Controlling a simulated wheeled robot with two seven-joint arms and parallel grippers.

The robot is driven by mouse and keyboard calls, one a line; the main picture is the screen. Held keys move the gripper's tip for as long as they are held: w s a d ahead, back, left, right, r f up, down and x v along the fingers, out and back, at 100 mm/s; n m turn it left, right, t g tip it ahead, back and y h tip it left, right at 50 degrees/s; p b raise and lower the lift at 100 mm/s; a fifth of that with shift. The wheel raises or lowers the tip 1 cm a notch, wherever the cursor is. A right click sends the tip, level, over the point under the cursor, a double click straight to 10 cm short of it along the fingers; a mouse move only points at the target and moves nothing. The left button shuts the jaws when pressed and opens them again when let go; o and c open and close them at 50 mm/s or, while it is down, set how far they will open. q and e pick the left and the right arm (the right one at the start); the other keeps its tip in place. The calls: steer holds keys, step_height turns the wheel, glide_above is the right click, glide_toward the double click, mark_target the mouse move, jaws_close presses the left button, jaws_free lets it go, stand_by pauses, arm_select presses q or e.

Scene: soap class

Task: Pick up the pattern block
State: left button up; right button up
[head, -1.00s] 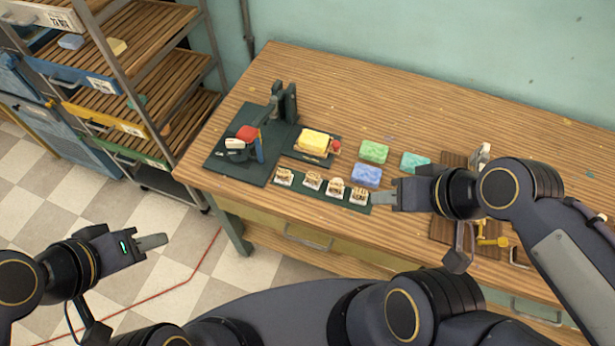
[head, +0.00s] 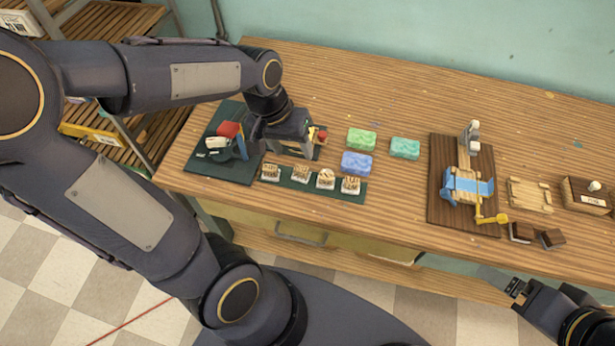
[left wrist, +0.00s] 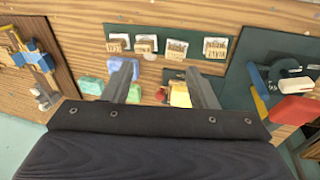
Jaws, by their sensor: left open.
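Several small pattern blocks stand in a row on a dark green strip (head: 314,189) at the table's front; the leftmost is one pattern block (head: 271,171) and the rightmost another (head: 351,184). They also show in the left wrist view, where one pattern block (left wrist: 175,49) lies beyond the fingertips. My left gripper (left wrist: 163,82) is open and empty above the table, behind the row in the head view. A yellow soap block (left wrist: 180,96) shows below, between its fingers; the arm mostly hides it in the head view. My right gripper (head: 513,286) is off the table's front edge; its jaw opening is unclear.
Green (head: 361,139), teal (head: 405,148) and blue (head: 357,163) soaps lie right of the gripper. A dark mat (head: 215,172) with a red-topped item is at left. A brown board (head: 447,150) with a blue and yellow device is at right. Bare tabletop lies behind the soaps.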

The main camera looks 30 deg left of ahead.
arm_select(q)
steer(key=g+y+b, duration=0.1)
steer(key=g+y, duration=0.1)
glide_above(301, 168)
steer(key=f, duration=0.8)
steer(key=shift+d, duration=0.2)
steer(key=f, duration=0.8)
steer(key=shift+a, duration=0.2)
steer(key=shift+c, duration=0.3)
steer(key=shift+r, duration=0.1)
steer(key=c, duration=0.7)
